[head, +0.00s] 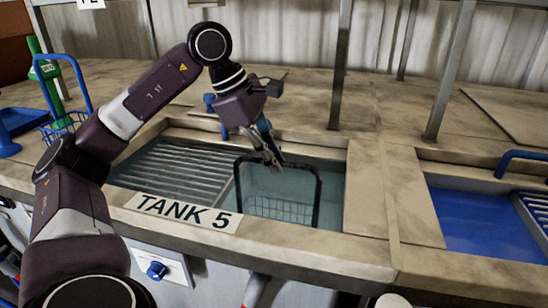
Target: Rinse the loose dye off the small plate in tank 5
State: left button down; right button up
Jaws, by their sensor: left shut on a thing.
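Tank 5 (335,208) is a sunken tank of clear, pale bluish water, with a "TANK 5" label (184,212) on its front rim. A wire basket (275,209) with a tall black handle (319,190) sits low in the water in its right part. My left gripper (274,160) points down over the tank and is shut on the top bar of the handle. I cannot make out the small plate; the basket's inside is unclear through the water. My right gripper is not in view.
A ribbed draining rack (172,168) fills the tank's left part. A blue-filled tank (473,222) with a blue handle lies to the right. A blue basket (66,124) and green bottle (45,75) stand at far left. Metal posts (340,65) rise behind.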

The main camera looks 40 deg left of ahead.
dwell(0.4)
pick_arm(q)
jog(key=shift+w+d+r+p, duration=0.1)
jog(key=shift+w+d+p, duration=0.15)
jog(key=shift+d+p, duration=0.15)
jog(key=shift+w+d+p, duration=0.3)
jog(key=shift+w+d, duration=0.1)
jog(key=shift+d, duration=0.3)
jog(key=shift+s+a+f+b, duration=0.2)
jog(key=shift+s+a+b, duration=0.2)
jog(key=shift+a, duration=0.2)
jog(key=shift+s+a+r+b, duration=0.1)
jog(key=shift+s+a+b, duration=0.3)
jog(key=shift+a, duration=0.35)
jog(key=shift+s+a+b, duration=0.25)
jog(key=shift+s+a, duration=0.15)
jog(key=shift+a, duration=0.35)
jog(key=shift+w+d+r+p, duration=0.15)
jog(key=shift+w+d+p, duration=0.25)
jog(key=shift+d+p, duration=0.2)
jog(key=shift+w+d, duration=0.2)
jog(key=shift+d, duration=0.25)
